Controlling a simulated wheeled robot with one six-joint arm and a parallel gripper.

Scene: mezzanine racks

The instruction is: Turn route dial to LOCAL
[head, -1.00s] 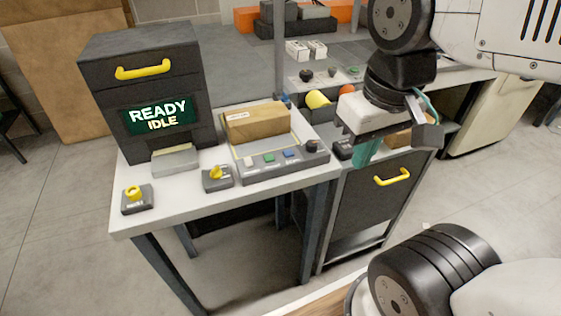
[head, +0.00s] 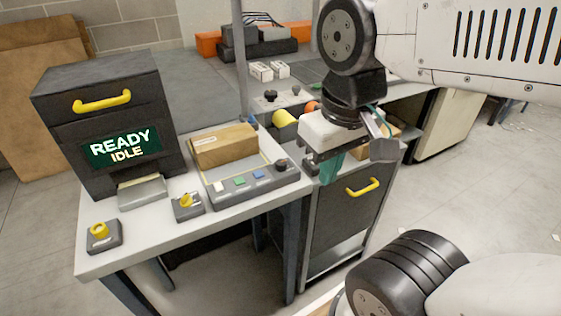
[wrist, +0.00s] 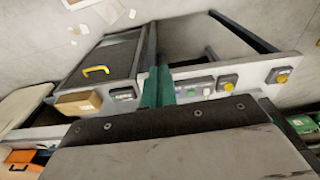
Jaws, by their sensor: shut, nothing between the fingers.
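Two small grey boxes with yellow knobs stand on the pale bench: one at the front left corner (head: 99,233), one further right (head: 186,203). Their labels are too small to read, so I cannot tell which is the route dial. Both also show in the wrist view, the nearer-to-middle one (wrist: 228,87) and the outer one (wrist: 282,77). My gripper (head: 328,170), with teal fingers, points down to the right of the bench, over the dark drawer cabinet, apart from both knobs. In the wrist view its fingers (wrist: 157,90) are together and empty.
A dark cabinet (head: 120,108) with a READY IDLE screen stands at the back left. A cardboard box (head: 224,146) sits behind a grey button panel (head: 250,184) with a black knob. A drawer cabinet (head: 335,215) with a yellow handle adjoins the bench.

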